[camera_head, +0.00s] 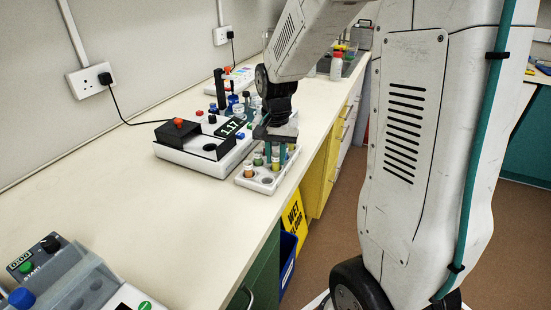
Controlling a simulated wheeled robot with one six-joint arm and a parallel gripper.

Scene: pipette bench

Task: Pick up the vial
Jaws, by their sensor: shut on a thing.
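A white rack (256,184) near the bench's front edge holds several small capped vials. A vial with orange contents (248,171) stands at its front left corner, and a green-capped vial (258,159) stands behind it. My gripper (276,156) points down over the rack, with its teal fingers among the vials. It is shut on a vial with yellow contents (275,164), which is low, at or just above the rack. The fingers and gripper body hide part of this vial and the rack's back rows.
A white and black device with a display reading 1.17 (205,145) stands just left of the rack. Bottles and pipette gear crowd the bench behind. A grey machine (65,275) is at the lower left. The bench (150,215) between is clear.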

